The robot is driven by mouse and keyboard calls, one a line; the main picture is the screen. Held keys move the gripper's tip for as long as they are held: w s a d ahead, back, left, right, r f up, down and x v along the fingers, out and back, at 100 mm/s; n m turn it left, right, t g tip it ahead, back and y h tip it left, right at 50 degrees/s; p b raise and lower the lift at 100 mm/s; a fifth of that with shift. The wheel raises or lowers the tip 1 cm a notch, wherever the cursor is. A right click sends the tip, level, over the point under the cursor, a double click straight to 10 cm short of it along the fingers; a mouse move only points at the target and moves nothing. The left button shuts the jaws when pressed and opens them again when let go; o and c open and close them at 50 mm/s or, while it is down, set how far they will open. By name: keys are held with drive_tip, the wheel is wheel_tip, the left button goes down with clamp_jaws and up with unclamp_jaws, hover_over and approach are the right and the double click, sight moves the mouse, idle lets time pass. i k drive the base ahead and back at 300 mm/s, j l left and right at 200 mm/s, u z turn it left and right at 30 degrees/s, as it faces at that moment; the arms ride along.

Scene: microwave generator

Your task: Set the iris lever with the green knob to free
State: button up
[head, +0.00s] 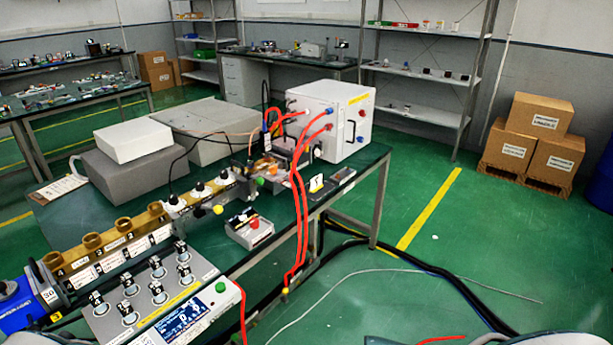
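A small green knob (260,182) shows near the middle of the bench, at the right end of the brass waveguide (115,236). I take it to be the iris lever's knob; the lever itself is too small to make out, and I cannot tell its setting. A yellow knob (218,209) sits to its left and nearer. My gripper is not in view, so its state and its distance from the lever do not show.
A control panel (200,291) with several switches, a screen and a green button fills the near bench. A small box with a red button (253,224) lies nearby. Red cables (301,215) hang from the white cabinet (345,108) over the bench edge. Green floor is open at right.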

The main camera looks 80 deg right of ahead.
sight(259, 181)
drive_tip(key=z, duration=2.5)
drive_tip(key=i+l+u, duration=0.1)
drive_tip(key=i+l, duration=0.5)
drive_tip(key=i, duration=0.15)
drive_tip(key=i+l+u, duration=0.1)
drive_tip(key=i+l, duration=0.5)
drive_tip(key=i, duration=0.15)
